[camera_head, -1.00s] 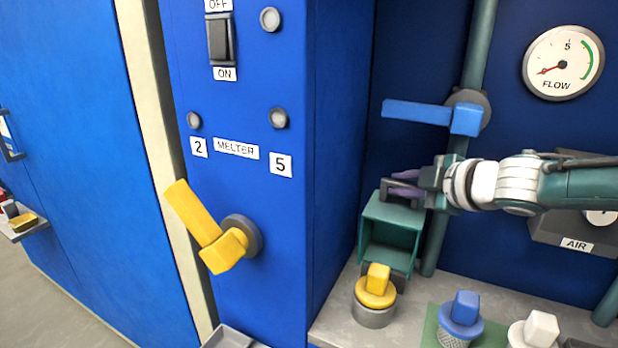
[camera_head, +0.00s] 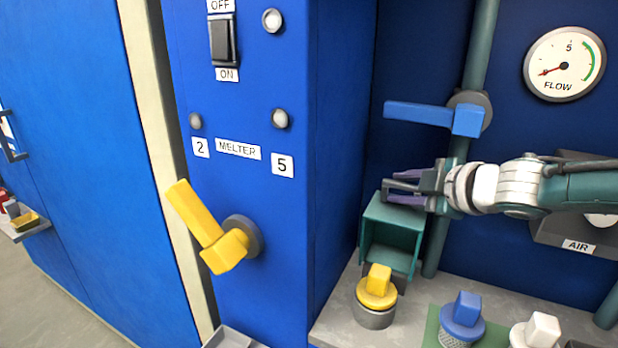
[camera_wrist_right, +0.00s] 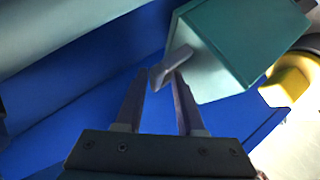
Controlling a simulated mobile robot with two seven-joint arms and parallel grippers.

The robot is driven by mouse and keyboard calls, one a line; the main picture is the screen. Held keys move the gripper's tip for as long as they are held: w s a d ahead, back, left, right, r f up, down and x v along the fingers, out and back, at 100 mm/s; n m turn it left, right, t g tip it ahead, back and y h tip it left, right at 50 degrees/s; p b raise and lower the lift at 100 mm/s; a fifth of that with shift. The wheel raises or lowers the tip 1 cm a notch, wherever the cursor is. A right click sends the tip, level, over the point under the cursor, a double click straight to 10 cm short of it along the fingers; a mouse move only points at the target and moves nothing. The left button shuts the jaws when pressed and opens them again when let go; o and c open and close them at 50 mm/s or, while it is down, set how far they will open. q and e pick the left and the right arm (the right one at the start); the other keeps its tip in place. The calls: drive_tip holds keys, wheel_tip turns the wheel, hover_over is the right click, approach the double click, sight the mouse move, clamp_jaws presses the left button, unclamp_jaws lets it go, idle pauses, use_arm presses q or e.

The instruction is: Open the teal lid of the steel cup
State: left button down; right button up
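The teal lid (camera_head: 408,217) is a box-like cover tipped up, its hollow inside facing forward in the head view. A grey handle (camera_head: 388,190) sticks out at its upper left. In the right wrist view the teal lid (camera_wrist_right: 232,48) is at upper right and its handle (camera_wrist_right: 172,68) points towards my fingertips. My right gripper (camera_head: 396,187) is open, its purple fingers apart around or just beside the handle, not clamped on it; contact cannot be told. The steel cup is not clearly seen; a dark grey part below the lid is partly hidden by a yellow-topped piece. My left gripper is not in view.
The yellow-topped piece (camera_head: 378,288) stands in front of the lid. Blue-topped (camera_head: 462,318) and white-topped (camera_head: 537,330) pieces stand to the right. A blue valve handle (camera_head: 430,114) is above my gripper. The blue melter cabinet (camera_head: 335,150) closes the left side.

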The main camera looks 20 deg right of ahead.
drive_tip(key=shift+a, duration=0.3)
drive_tip(key=shift+s+a+r+p, duration=0.15)
drive_tip(key=shift+s+r+p, duration=0.1)
drive_tip(key=shift+p, duration=0.15)
drive_tip(key=d+p+v, duration=0.1)
drive_tip(key=p+v, duration=0.2)
drive_tip(key=v, duration=0.6)
drive_tip(key=shift+s+p, duration=0.15)
drive_tip(key=shift+p, duration=0.25)
